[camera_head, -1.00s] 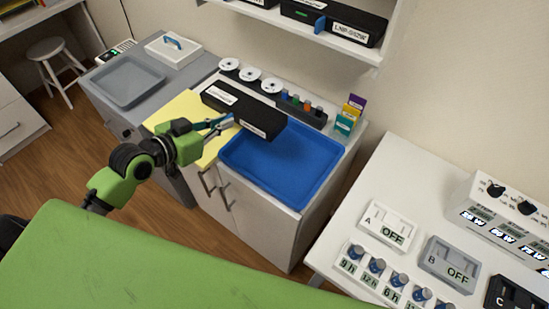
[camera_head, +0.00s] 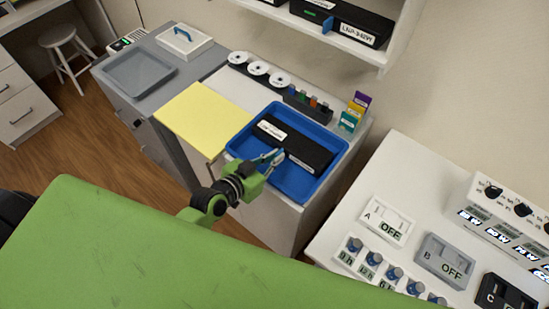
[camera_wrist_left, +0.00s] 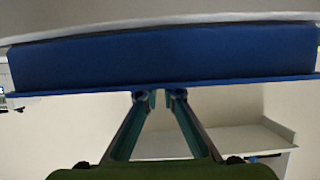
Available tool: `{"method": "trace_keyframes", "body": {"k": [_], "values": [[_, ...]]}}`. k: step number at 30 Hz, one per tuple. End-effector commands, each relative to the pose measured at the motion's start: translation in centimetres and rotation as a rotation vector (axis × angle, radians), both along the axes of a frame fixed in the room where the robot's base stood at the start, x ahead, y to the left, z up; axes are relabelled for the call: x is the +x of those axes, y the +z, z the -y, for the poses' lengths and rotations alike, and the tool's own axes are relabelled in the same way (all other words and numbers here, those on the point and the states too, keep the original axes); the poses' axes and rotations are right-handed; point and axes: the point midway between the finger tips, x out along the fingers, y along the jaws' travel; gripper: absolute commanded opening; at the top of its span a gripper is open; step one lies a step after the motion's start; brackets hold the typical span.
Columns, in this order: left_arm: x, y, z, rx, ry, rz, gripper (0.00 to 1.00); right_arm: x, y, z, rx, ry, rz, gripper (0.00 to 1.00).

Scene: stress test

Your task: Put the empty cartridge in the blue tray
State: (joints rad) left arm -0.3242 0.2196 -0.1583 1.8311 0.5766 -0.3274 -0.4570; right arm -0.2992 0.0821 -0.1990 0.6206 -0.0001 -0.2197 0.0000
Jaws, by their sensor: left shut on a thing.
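The black cartridge (camera_head: 302,151) with a white label lies within the outline of the blue tray (camera_head: 323,181), slanting across it. Whether it touches the tray floor is hard to tell. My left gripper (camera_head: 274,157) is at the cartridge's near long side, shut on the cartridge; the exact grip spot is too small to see. In the left wrist view the fingertips (camera_wrist_left: 160,95) stand in front of a wide blue band that looks like the tray's side (camera_wrist_left: 160,58). The cartridge cannot be made out there. My right gripper is not in view.
A yellow sheet (camera_head: 205,117) lies left of the blue tray. White discs (camera_head: 258,68) and a dark rack (camera_head: 308,104) stand behind. Switch boxes (camera_head: 388,219) are on the right table.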

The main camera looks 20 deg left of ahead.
Motion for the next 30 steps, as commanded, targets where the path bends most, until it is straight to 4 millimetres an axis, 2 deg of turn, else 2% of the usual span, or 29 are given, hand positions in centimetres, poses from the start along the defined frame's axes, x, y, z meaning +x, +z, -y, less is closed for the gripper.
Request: {"method": "trace_keyframes", "body": {"k": [4,14,15,16,27,30], "values": [[0.2,-1.0,0.0,-0.002,0.000,0.006,0.00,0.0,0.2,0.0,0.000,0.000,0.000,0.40],[0.2,-1.4,0.0,-0.002,0.001,0.007,0.00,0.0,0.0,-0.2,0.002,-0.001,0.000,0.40],[0.0,-1.5,0.0,-0.001,0.000,0.002,0.14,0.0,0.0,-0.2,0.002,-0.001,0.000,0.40],[0.1,-1.5,0.0,-0.002,0.000,0.002,0.22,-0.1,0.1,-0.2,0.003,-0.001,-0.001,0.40],[0.1,-1.3,0.0,-0.002,0.000,0.002,0.23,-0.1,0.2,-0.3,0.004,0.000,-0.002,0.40],[-0.6,-1.2,-0.3,0.000,0.000,0.000,0.23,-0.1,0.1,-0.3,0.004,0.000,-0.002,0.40]]}}
